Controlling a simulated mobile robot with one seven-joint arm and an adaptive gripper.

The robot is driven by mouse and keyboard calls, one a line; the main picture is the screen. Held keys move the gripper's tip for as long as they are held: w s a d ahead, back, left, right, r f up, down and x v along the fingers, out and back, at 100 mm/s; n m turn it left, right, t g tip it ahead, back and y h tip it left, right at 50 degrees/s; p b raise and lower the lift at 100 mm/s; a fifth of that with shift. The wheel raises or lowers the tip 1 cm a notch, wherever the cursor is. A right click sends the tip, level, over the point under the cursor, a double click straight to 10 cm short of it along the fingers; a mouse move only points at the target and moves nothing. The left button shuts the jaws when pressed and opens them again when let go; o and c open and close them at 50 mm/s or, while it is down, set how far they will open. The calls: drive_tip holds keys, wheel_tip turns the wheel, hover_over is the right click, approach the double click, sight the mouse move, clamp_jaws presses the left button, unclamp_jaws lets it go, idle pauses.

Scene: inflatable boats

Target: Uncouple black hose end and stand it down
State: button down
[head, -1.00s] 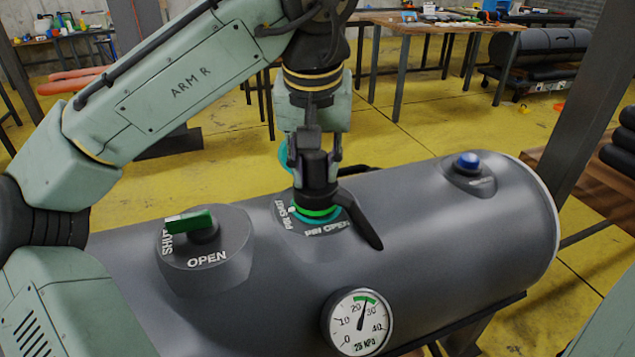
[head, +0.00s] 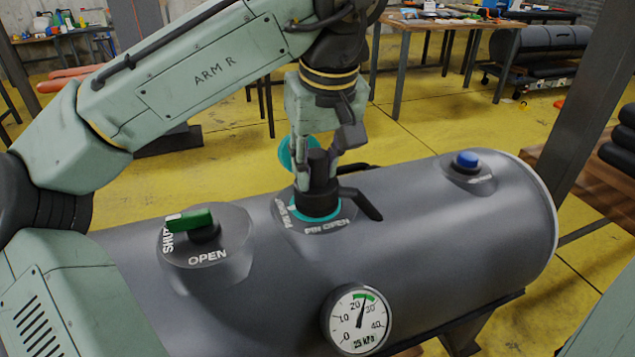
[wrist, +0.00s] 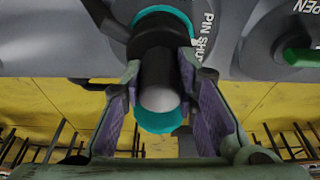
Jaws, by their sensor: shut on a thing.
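The black hose end (head: 317,199) stands upright on the teal-ringed port of the grey tube, beside the words "PIN OPEN". Its black side arm (head: 362,205) points to the lower right. My gripper (head: 317,172) is over it with a finger on each side, shut on its upper part. The wrist view also shows the hose end (wrist: 158,42) between my gripper's fingertips (wrist: 160,68), against the teal ring (wrist: 177,18). The contact faces are partly hidden. A teal round cap (head: 291,154) shows behind the fingers.
The grey tube (head: 430,240) carries a green-handled valve (head: 192,221) at left, marked OPEN and SHUT, a gauge (head: 358,320) reading about 25 kPa, and a blue knob (head: 467,159) at right. A dark post (head: 590,100) stands at right. Yellow floor lies behind.

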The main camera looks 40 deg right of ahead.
drive_tip(key=shift+p, duration=0.35)
drive_tip(key=shift+r+p, duration=0.4)
drive_tip(key=shift+r, duration=0.15)
drive_tip(key=shift+w+r, duration=0.1)
drive_tip(key=shift+r, duration=0.1)
idle(0.3)
wheel_tip(320, 180, up, 5)
drive_tip(key=p, duration=0.4)
drive_tip(key=shift+f+p, duration=0.2)
drive_tip(key=shift+p, duration=0.2)
drive_tip(key=shift+f, duration=0.1)
